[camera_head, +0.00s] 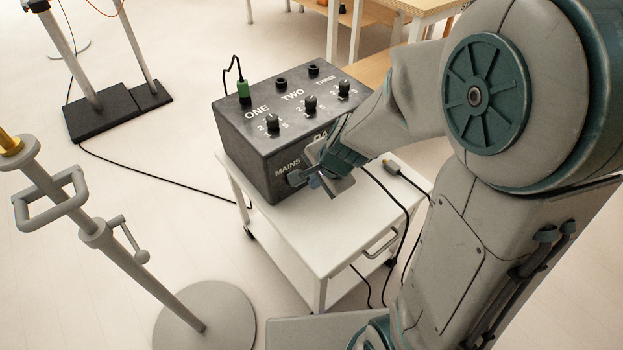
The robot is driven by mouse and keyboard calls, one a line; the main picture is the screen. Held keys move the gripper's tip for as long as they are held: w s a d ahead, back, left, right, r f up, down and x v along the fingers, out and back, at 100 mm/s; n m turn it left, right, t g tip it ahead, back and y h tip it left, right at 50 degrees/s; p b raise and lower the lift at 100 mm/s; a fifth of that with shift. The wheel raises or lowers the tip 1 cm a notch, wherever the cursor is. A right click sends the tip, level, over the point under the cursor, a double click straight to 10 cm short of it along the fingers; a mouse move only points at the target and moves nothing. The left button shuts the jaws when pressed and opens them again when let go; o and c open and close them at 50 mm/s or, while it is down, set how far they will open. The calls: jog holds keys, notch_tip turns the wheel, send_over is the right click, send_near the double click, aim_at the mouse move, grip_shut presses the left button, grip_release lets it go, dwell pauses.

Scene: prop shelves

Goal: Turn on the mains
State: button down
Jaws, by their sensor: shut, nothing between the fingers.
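A dark grey control box (262,150) stands on a white wheeled cart. Its top carries knobs and sockets labelled ONE, TWO and THREE, with a green plug (243,90) in the socket by ONE. The word MAINS (288,169) is printed on the front face, low and to the left. My gripper (304,180) is at that front face, just below the MAINS label. The fingers are shut with nothing seen between them. The gripper covers the mains switch area, so the switch and its position are hidden. I cannot tell whether the fingertips touch the box.
The white cart (316,240) has a clear top beside the box, with a black cable and plug (392,168) at its right. A grey stand (120,260) is at left. A black-based stand (105,112) stands behind. Cables cross the floor. Wooden tables are at the back.

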jog(key=w+a+f+b, duration=0.2)
jog(key=w+a+f, duration=0.2)
jog(key=w+f, duration=0.2)
jog(key=shift+f, duration=0.35)
jog(key=shift+w, duration=0.1)
